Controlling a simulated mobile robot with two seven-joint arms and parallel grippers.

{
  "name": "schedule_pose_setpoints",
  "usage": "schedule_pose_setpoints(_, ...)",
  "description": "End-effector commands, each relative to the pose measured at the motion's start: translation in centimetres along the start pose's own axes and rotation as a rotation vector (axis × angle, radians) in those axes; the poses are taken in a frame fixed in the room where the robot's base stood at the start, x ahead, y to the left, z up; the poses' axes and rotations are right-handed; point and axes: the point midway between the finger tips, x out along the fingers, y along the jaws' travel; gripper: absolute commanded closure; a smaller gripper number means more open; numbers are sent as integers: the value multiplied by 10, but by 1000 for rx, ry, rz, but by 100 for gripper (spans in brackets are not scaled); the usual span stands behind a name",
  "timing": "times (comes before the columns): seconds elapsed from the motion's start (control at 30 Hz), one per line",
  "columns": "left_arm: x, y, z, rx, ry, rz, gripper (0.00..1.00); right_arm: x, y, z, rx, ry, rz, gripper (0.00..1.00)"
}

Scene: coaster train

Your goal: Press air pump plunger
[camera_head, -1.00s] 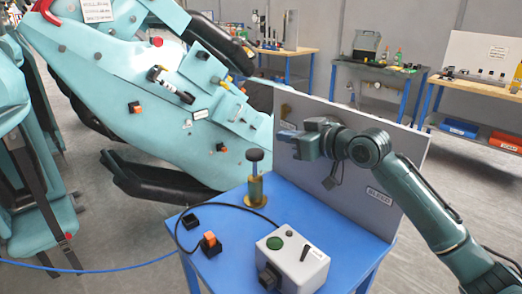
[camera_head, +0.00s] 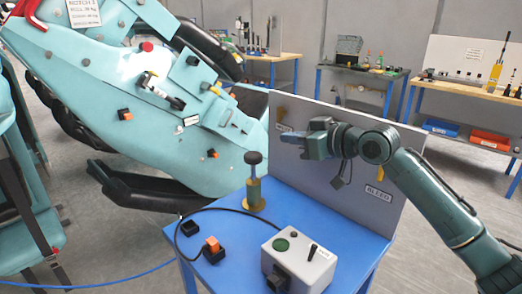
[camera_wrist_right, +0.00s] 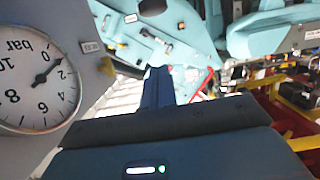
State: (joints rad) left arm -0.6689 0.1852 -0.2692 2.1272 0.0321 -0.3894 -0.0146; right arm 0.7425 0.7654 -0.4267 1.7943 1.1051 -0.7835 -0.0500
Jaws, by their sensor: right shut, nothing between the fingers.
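The air pump is an upright brass-yellow cylinder (camera_head: 254,193) on the blue table, with a black round plunger knob (camera_head: 253,158) raised on a rod above it. My right gripper (camera_head: 282,138) is to the right of the knob and a little higher in the picture, in front of the grey upright panel. It is apart from the knob, shut and empty. Its shut dark-blue fingers (camera_wrist_right: 157,88) also show in the right wrist view, where the pump is not clearly visible. My left gripper is out of view.
The grey panel (camera_head: 340,190) stands along the table's back right. A pressure gauge (camera_wrist_right: 35,88) shows at left in the wrist view. A grey control box (camera_head: 300,262), an orange-topped switch (camera_head: 212,247) and a black hose lie on the blue table (camera_head: 215,285). The teal coaster car (camera_head: 120,90) is behind.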

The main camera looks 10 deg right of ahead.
Motion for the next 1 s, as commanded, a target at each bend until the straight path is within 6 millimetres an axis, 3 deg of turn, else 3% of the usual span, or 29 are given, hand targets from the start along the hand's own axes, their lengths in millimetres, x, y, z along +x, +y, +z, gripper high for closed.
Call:
schedule_pose_setpoints(0.17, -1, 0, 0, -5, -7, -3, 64, 18, -1, -2, 3, 3, -2, 100)
schedule_pose_setpoints(0.57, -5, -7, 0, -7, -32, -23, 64, 100, -1, -2, 2, 1, -2, 100)
schedule_pose_setpoints(0.8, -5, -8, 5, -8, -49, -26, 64, 107, 0, 32, 0, -3, -1, 100)
schedule_pose_setpoints(1.0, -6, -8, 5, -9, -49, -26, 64, 109, 0, 39, 0, 0, 0, 100)
